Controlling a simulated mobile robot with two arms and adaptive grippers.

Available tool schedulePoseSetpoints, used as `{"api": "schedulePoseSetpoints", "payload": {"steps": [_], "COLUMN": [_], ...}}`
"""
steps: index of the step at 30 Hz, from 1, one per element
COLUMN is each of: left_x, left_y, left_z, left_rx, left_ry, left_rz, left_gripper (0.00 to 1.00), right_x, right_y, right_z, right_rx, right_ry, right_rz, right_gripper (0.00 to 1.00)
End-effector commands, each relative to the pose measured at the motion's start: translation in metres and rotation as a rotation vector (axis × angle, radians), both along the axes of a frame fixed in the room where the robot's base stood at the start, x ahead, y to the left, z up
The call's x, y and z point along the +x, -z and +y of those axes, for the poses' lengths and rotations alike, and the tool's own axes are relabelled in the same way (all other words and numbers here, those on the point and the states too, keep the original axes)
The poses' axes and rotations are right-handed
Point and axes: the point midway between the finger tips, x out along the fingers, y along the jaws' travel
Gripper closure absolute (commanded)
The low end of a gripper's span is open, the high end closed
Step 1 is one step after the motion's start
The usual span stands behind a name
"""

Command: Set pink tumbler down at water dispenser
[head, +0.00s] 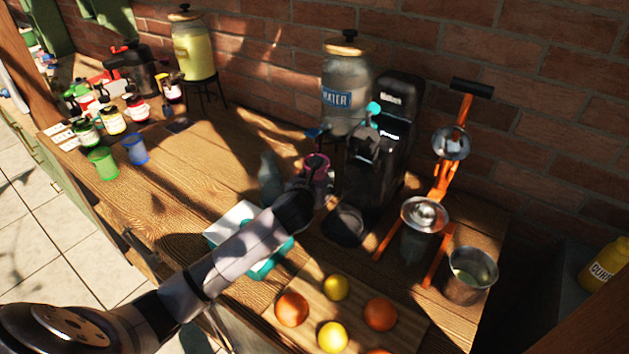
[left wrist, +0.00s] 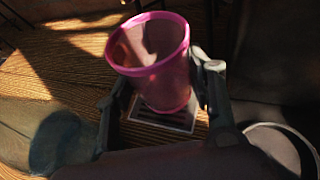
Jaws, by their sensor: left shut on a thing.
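The pink tumbler (head: 317,163) is upright or slightly tilted in front of the water dispenser (head: 346,92), a glass jar with a blue label, wooden lid and tap. My left gripper (head: 304,187) is at the tumbler, its arm coming from the lower left. In the left wrist view the tumbler (left wrist: 160,72) sits between the two fingers of my left gripper (left wrist: 166,78), shut on its sides. A slotted drip tray (left wrist: 165,124) shows beneath it; whether the tumbler touches it I cannot tell. My right gripper is not in view.
A black coffee machine (head: 386,135) stands close right of the dispenser, with an orange juicer (head: 440,180) beyond. A tissue box (head: 230,222) and a fruit board (head: 268,313) lie near my arm. Green (head: 103,164) and blue (head: 135,150) cups stand left; the table between is mostly clear.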

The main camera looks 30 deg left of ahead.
Motion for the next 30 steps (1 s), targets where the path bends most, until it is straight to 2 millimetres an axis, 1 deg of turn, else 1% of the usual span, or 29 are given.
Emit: {"api": "schedulePoseSetpoints", "payload": {"steps": [1,3,6,12,14,26,27,30], "left_x": [0.007,0.013,0.017,0.017,0.016,0.017,0.017,0.017], "left_y": [-0.002,-0.001,0.001,0.028,0.034,0.039,0.038,0.038], "left_z": [0.005,0.009,0.011,0.01,0.011,0.011,0.011,0.011], "left_rx": [0.0,-0.002,-0.003,-0.004,-0.003,0.001,0.0,0.0], "left_ry": [-0.001,0.0,0.001,0.001,0.001,0.003,0.002,0.002], "left_rz": [-0.001,-0.001,0.0,0.003,0.002,0.0,0.0,0.0], "left_gripper": [0.8,0.8,0.8,0.8,0.8,0.8,0.49,0.42], "right_x": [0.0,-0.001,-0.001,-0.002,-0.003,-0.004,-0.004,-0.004], "right_y": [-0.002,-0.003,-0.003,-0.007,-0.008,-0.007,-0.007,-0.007], "right_z": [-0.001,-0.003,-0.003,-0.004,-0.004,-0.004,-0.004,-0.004], "right_rx": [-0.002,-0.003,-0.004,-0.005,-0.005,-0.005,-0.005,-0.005], "right_ry": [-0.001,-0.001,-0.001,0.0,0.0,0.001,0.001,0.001], "right_rz": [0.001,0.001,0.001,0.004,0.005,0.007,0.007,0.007], "right_gripper": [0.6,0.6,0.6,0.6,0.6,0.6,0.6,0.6]}}
